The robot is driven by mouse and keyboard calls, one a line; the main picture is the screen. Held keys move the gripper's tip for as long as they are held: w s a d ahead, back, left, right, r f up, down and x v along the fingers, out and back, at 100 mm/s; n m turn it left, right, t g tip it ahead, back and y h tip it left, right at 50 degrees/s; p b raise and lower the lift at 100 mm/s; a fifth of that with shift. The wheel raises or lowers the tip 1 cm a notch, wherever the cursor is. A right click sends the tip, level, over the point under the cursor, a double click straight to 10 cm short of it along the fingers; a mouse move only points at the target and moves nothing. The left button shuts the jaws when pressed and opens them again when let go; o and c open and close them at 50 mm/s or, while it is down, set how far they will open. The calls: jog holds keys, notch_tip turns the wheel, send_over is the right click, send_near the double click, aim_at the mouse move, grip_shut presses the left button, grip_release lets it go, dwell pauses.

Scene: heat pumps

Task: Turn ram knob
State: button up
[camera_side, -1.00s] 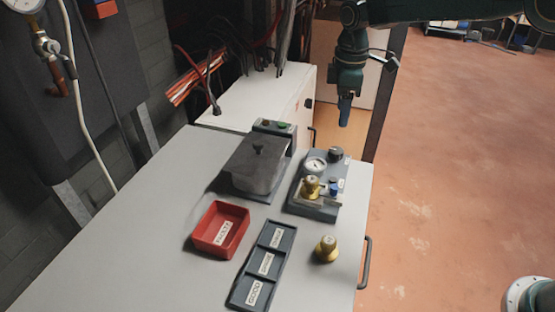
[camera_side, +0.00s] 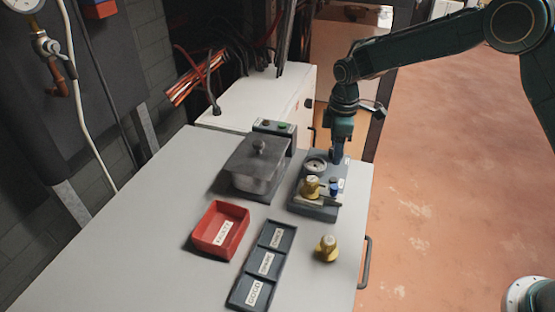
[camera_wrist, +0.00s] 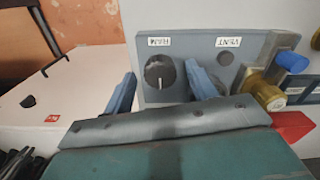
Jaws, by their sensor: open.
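The ram knob (camera_wrist: 159,72) is a round black knob with a pale pointer line, on a grey panel (camera_wrist: 205,90) below a "RAM" label (camera_wrist: 158,41). In the wrist view my gripper (camera_wrist: 160,74) is open, with one blue finger on each side of the knob. Small gaps seem to show, and I cannot tell whether either finger touches it. In the side view my gripper (camera_side: 338,157) points down at the back right of the grey test fixture (camera_side: 318,211) and hides the knob there.
The fixture carries a gauge (camera_side: 316,166), a brass valve (camera_side: 311,186) and a blue cap (camera_wrist: 292,62). A grey lidded box (camera_side: 256,168) stands to the left. A red tray (camera_side: 220,249), a three-part tray (camera_side: 248,288) and a loose brass valve (camera_side: 326,249) lie in front.

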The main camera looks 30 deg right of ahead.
jog(key=c, duration=1)
